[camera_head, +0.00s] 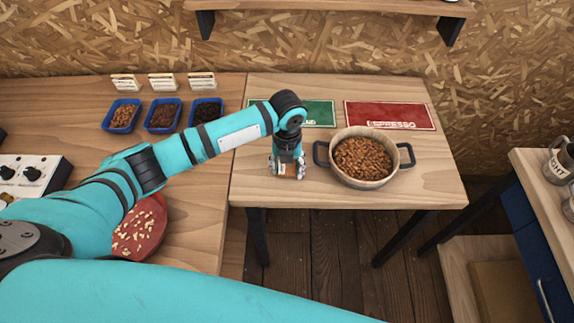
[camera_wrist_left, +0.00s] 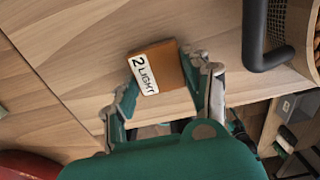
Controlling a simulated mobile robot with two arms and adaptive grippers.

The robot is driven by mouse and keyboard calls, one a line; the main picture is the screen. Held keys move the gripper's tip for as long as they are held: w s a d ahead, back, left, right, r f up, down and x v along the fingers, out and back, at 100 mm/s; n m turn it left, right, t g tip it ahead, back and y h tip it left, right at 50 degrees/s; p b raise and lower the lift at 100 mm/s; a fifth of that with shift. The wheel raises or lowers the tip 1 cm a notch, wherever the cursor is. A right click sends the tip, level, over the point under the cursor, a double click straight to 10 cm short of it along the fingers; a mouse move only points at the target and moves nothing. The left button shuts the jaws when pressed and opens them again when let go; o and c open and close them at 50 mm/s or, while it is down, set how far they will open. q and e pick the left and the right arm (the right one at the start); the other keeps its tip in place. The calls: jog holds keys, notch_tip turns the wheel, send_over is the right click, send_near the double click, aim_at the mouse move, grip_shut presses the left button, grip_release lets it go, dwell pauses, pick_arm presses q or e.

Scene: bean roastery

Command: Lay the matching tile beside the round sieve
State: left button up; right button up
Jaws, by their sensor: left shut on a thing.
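The round sieve (camera_head: 340,178) stands on the right wooden table, filled with brown beans, with a dark handle on each side. In the left wrist view, its handle (camera_wrist_left: 256,35) shows at the upper right. My left gripper (camera_head: 288,171) points down just left of the sieve's left handle. It is shut on a small brown tile (camera_wrist_left: 172,72) whose white label reads "2 LIGHT". The tile is at or just above the tabletop; I cannot tell if it touches. My right gripper is not in view.
A green mat (camera_head: 320,113) and a red "ESPRESSO" mat (camera_head: 390,115) lie behind the sieve. On the left table are blue trays of beans (camera_head: 163,129), small cards behind them, a red plate (camera_head: 152,222) and a knobbed device (camera_head: 32,175). Mugs (camera_head: 558,165) stand far right.

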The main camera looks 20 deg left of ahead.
aim_at(287, 169)
pick_arm(q)
jog(key=shift+f, duration=0.1)
jog(key=o, duration=1.2)
notch_tip(287, 169, up, 12)
jog(key=shift+r+b, duration=0.15)
jog(key=shift+b, duration=0.25)
